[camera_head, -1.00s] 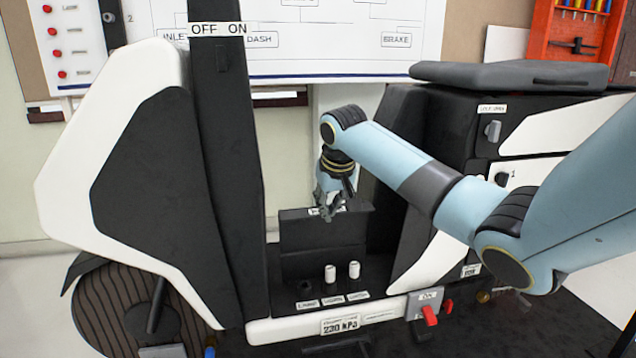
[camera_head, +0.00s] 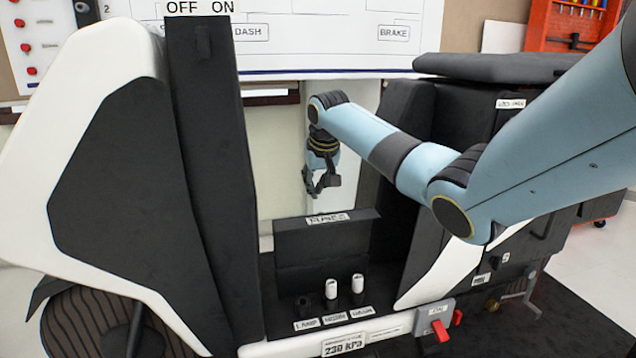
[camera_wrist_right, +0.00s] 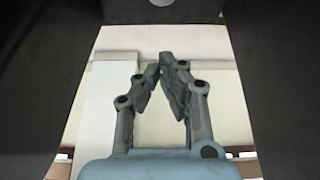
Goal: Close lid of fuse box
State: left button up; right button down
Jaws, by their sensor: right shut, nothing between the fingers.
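The fuse box lid (camera_head: 325,243) is a black panel with a white label (camera_head: 330,219) along its top edge. It stands up behind the fuse row, so the box is open. Two white-topped fuses (camera_head: 331,288) (camera_head: 357,283) stand in front of it, with a dark socket (camera_head: 304,302) to their left. My right gripper (camera_head: 322,190) is shut and empty, apart from the lid and above its top edge in the picture. In the right wrist view its fingers (camera_wrist_right: 158,72) meet near the tips, against pale surfaces. My left gripper is out of view.
A tall dark column (camera_head: 212,180) with a white-edged panel (camera_head: 90,70) stands left of the box. The black seat body (camera_head: 408,125) stands to the right. A red switch (camera_head: 440,329) sits at the front right.

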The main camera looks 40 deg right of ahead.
jog(key=shift+s+a+f+b, duration=0.2)
jog(key=shift+s+a+f, duration=0.15)
jog(key=shift+s+f, duration=0.35)
jog(key=shift+s+a+f+b, duration=0.15)
jog(key=shift+s+a+f, duration=0.15)
jog(key=shift+s+f, duration=0.35)
